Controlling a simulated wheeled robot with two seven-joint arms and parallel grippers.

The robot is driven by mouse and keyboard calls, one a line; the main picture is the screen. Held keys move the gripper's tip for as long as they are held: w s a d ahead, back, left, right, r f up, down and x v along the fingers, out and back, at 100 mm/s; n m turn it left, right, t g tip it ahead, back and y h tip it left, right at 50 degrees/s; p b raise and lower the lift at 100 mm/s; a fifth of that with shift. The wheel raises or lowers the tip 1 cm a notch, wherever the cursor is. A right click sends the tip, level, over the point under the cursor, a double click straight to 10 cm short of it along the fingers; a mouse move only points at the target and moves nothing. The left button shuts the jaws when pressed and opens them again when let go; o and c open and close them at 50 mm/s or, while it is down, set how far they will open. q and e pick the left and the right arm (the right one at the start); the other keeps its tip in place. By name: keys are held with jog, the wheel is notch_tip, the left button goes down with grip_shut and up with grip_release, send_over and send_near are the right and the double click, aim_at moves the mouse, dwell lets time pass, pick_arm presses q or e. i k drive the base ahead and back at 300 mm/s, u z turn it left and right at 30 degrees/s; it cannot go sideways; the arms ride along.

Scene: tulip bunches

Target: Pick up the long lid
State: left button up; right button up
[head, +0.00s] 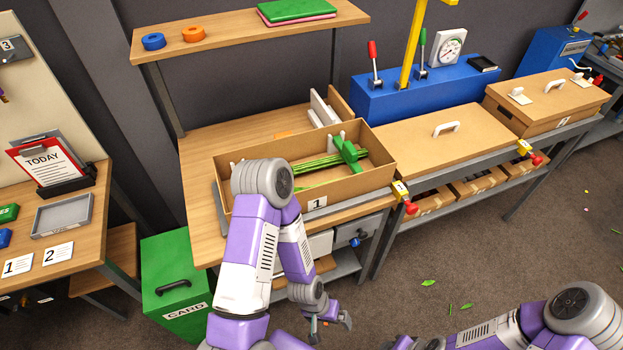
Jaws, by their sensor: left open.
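A long tan lid (400,146) with a white handle (447,129) lies flat at the middle of the bench, between the open box marked 1 and the closed box marked 2. The open cardboard box (368,192) holds green stems (318,163) and a green clamp-like piece (348,152). My left gripper (329,328) is open and empty, low in front of the bench and well below and left of the lid. My left arm hides part of the open box. My right arm comes in at the bottom right; its gripper is outside the picture.
The closed box (560,122) stands right of the lid. A blue lever unit (425,88) and a yellow post (411,45) stand behind the lid. Red-knobbed fittings (408,205) stick out at the bench's front edge. A green card bin (175,280) stands on the floor at left.

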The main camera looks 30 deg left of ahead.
aim_at(426, 144)
jog(key=z, duration=1.45)
jog(key=i, duration=2.2)
jog(key=u, duration=2.85)
